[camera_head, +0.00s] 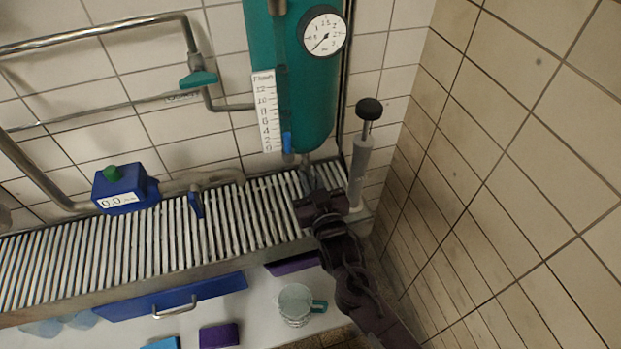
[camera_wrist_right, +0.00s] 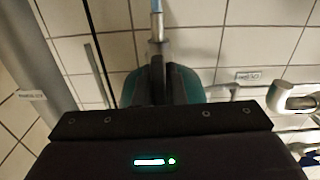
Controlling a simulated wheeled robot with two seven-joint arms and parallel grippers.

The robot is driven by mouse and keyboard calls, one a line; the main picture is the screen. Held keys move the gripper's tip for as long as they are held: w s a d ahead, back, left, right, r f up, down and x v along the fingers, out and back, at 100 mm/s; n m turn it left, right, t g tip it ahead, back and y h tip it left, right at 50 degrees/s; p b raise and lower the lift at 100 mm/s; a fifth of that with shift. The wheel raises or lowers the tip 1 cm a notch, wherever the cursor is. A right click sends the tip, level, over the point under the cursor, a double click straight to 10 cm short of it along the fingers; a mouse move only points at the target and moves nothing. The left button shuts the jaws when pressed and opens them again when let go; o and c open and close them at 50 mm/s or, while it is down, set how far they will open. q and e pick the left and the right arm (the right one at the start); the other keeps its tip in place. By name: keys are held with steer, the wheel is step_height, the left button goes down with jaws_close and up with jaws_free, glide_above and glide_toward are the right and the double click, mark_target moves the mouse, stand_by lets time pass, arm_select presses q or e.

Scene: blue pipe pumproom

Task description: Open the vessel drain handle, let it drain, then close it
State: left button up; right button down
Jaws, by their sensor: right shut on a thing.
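The teal vessel (camera_head: 305,85) hangs on the tiled wall in the head view, with a round dial gauge (camera_head: 325,31) at its upper right. A white level scale (camera_head: 265,110) and a sight tube with a small blue handle (camera_head: 287,143) are at its left. My right gripper (camera_head: 309,183) is just below the vessel's bottom, over the slatted grate. It is shut on the drain handle, which the gripper mostly hides. In the right wrist view, the dark fingers (camera_wrist_right: 160,75) are close together in front of the teal vessel. My left gripper is not in view.
The slatted grate (camera_head: 110,245) runs below the pipes. A blue box reading 0.0 (camera_head: 121,190) and a blue valve handle (camera_head: 196,202) are to the left. A grey cylinder with a black knob (camera_head: 361,165) stands close right of my gripper. A clear mug (camera_head: 294,304) sits below.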

steer(key=c, duration=1.5)
jaws_free()
steer(key=shift+s, duration=0.1)
steer(key=b+v, duration=0.1)
steer(key=v, duration=0.6)
steer(key=shift+s, duration=0.3)
steer(key=shift+d, duration=0.15)
